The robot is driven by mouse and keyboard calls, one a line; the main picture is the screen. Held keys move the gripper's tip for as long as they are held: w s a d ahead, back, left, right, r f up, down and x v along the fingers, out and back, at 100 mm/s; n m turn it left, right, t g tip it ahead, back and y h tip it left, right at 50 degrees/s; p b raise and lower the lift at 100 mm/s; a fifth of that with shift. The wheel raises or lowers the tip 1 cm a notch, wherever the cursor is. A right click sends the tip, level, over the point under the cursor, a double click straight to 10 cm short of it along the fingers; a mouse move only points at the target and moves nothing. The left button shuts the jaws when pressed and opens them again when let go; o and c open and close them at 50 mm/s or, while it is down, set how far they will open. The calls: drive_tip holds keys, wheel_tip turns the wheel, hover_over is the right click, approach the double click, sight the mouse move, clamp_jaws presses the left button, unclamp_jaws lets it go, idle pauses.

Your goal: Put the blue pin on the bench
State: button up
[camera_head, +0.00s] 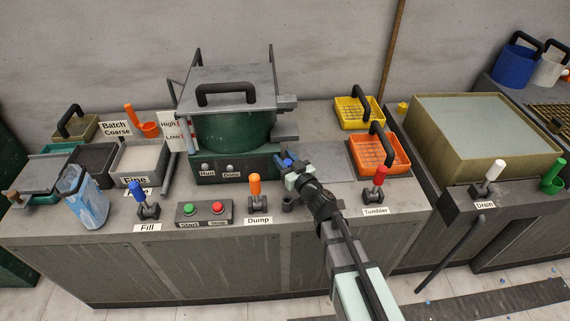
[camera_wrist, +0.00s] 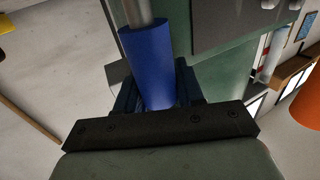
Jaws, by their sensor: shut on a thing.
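The blue pin (camera_wrist: 147,62) is a blue cylinder on a metal rod. In the wrist view it stands between my fingers, with the rod running out past the top edge. My gripper (camera_wrist: 156,92) is shut on its blue part. In the head view my gripper (camera_head: 294,170) is in front of the green tumbler's lower right corner, and only a little of the pin (camera_head: 286,158) shows there. The grey bench (camera_head: 315,120) runs beneath. I cannot tell whether the pin is touching anything.
The green tumbler (camera_head: 235,132) stands behind my gripper. An orange basket (camera_head: 379,152) and yellow basket (camera_head: 357,113) are to the right. The Dump lever (camera_head: 255,190) and Tumbler lever (camera_head: 379,177) stand near the front edge. A flat grey plate (camera_head: 333,166) lies beside my gripper.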

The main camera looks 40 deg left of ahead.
drive_tip(key=shift+f, duration=1)
drive_tip(key=shift+f, duration=0.15)
drive_tip(key=o, duration=1.1)
drive_tip(key=shift+s+d+r, duration=0.15)
drive_tip(key=shift+d+r, duration=0.05)
drive_tip(key=shift+d, duration=0.15)
drive_tip(key=v, duration=1.1)
drive_tip(key=shift+d, duration=0.1)
